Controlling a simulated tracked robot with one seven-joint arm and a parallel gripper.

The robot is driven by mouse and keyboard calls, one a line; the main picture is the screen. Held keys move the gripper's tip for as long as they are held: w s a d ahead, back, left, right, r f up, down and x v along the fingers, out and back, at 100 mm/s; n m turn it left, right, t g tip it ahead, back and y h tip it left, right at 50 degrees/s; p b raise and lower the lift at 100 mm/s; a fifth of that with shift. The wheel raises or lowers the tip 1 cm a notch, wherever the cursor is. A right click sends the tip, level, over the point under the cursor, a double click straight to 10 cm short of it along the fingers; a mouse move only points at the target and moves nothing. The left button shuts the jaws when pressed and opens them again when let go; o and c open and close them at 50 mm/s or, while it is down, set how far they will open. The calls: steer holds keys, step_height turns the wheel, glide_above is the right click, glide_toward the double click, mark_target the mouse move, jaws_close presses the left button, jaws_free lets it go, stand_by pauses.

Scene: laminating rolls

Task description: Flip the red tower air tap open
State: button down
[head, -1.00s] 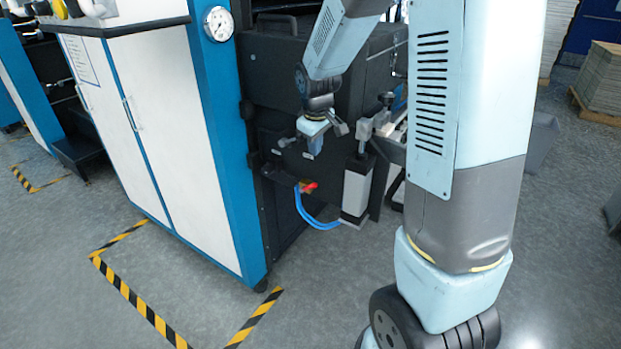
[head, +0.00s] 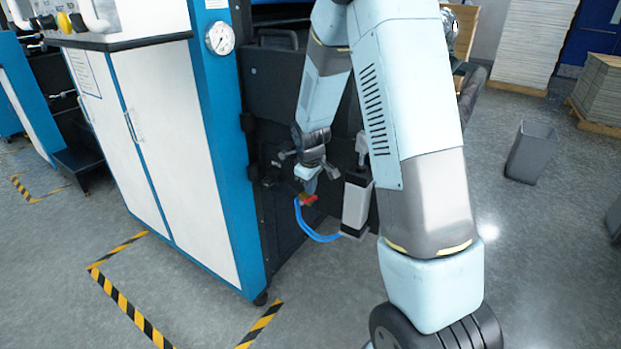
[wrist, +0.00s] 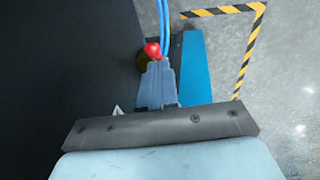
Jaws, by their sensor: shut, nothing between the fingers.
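The red tap lever (head: 309,199) is on the dark side of the machine, low down, with a brass-coloured body (head: 302,198) and blue hoses below it. In the wrist view the red lever end (wrist: 152,49) shows just beyond my fingertips, with the brass part (wrist: 143,62) partly hidden behind them. My gripper (head: 311,186) is shut and empty, pointing down close above the tap. It also shows in the wrist view (wrist: 158,66), its fingertips at or very near the red lever; I cannot tell whether they touch.
Blue hoses (head: 312,229) loop from the tap to a grey-white cylinder (head: 355,205) just right of my gripper. The white and blue cabinet (head: 180,150) stands to the left. Striped floor tape (head: 130,305) and open floor lie in front. A grey bin (head: 531,152) stands far right.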

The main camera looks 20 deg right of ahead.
steer(key=shift+x, duration=1.05)
steer(key=s+d+f, duration=0.2)
steer(key=s+f, duration=0.1)
steer(key=f, duration=0.1)
steer(key=shift+d+f, duration=0.3)
steer(key=shift+d, duration=0.1)
steer(key=shift+s+f, duration=0.15)
steer(key=shift+s, duration=0.05)
stand_by(0.5)
